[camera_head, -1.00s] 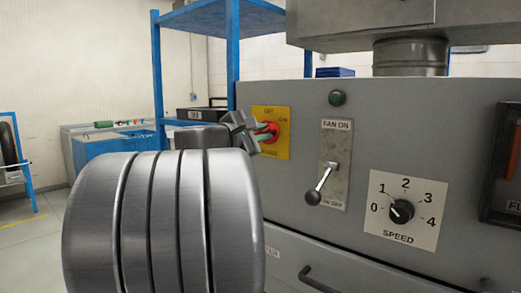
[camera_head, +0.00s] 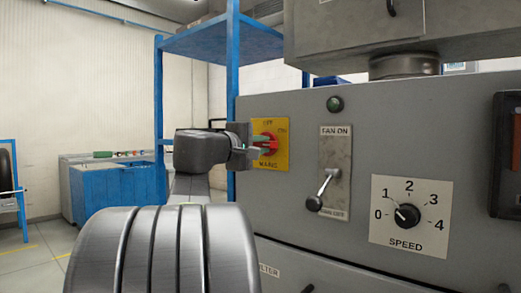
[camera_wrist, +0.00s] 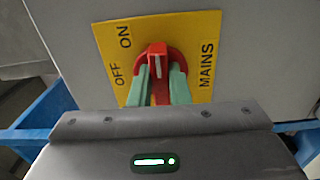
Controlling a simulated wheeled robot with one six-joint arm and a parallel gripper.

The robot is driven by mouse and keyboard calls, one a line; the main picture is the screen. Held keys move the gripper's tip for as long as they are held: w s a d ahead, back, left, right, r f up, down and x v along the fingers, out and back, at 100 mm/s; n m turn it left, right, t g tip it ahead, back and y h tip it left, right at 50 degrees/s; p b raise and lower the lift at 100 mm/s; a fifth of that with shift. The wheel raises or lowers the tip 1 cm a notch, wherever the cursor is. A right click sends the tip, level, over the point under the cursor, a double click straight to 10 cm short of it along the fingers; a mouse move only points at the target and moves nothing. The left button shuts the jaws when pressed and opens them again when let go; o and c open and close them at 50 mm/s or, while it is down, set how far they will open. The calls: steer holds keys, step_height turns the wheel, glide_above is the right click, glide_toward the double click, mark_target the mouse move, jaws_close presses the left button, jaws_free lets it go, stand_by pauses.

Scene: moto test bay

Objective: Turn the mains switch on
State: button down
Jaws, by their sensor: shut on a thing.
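The mains switch is a red rotary handle (camera_wrist: 157,62) on a yellow plate (camera_wrist: 206,32) marked OFF, ON and MAINS. In the head view the plate (camera_head: 283,157) is on the grey cabinet's left front, with the red handle (camera_head: 271,138) at its middle. My gripper (camera_wrist: 160,84) is shut on the handle, a pale green finger on each side. Its fingertips also show at the switch in the head view (camera_head: 262,144). In the wrist view the handle's white mark points up the picture, nearer ON than OFF in direction. The handle's lower part is partly hidden between the fingers.
On the same cabinet (camera_head: 450,135) are a green lamp (camera_head: 334,104), a fan lever (camera_head: 321,190) lying toward its lower end, and a speed knob (camera_head: 406,215). A blue shelf frame (camera_head: 232,60) stands behind. Floor (camera_head: 35,265) is open at the left.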

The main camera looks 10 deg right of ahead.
steer(key=shift+f, duration=0.1)
steer(key=c, duration=1.4)
jaws_free()
steer(key=shift+o, duration=0.2)
steer(key=shift+a, duration=0.1)
steer(key=p+v, duration=0.1)
steer(key=v, duration=1.2)
steer(key=shift+s+a, duration=0.2)
steer(key=shift+s, duration=0.05)
steer(key=shift+d, duration=0.1)
steer(key=b+x, duration=0.1)
steer(key=x, duration=1.2)
steer(key=shift+w+d, duration=0.25)
